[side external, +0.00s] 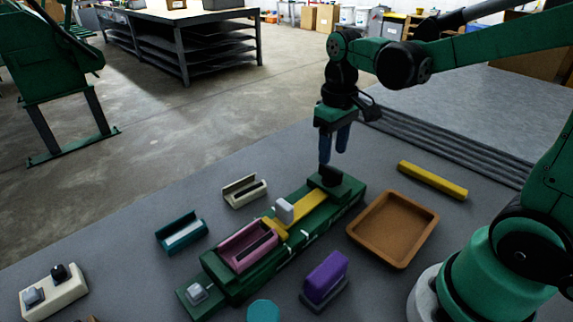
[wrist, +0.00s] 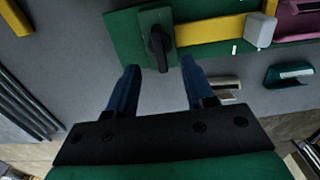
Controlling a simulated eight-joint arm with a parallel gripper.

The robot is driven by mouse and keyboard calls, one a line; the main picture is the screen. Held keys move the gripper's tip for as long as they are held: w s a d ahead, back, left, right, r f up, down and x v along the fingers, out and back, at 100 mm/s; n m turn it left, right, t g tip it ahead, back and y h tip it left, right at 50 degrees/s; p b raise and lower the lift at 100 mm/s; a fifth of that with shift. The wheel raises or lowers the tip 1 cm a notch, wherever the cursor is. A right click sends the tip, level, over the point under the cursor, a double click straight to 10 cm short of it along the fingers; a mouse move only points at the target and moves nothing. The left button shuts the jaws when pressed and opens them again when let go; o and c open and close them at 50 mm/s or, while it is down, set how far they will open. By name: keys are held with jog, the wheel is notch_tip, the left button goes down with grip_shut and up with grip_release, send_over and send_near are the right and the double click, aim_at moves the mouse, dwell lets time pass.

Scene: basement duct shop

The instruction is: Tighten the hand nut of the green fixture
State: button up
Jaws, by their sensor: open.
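The green fixture (side external: 352,191) lies lengthwise on the grey table, and its end also shows in the wrist view (wrist: 124,38). Its black hand nut (side external: 330,176) stands on the far end; in the wrist view the nut (wrist: 160,45) shows an upright wing-like grip. A yellow bar (side external: 305,202) runs from the nut along the fixture to a pale block (side external: 284,211) and a pink channel piece (side external: 247,246). My gripper (side external: 334,157) points down above the nut, its blue fingers apart and empty. In the wrist view the nut lies just beyond the gap between the fingertips (wrist: 160,66).
A brown tray (side external: 432,232), a yellow bar (side external: 433,180) and a purple block (side external: 324,281) lie right of the fixture. A cream holder (side external: 244,191) and a teal holder (side external: 181,232) lie left. A switch box (side external: 74,295) sits at front left.

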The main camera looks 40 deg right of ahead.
aim_at(331, 168)
jog(key=shift+f, duration=2.2)
grip_shut()
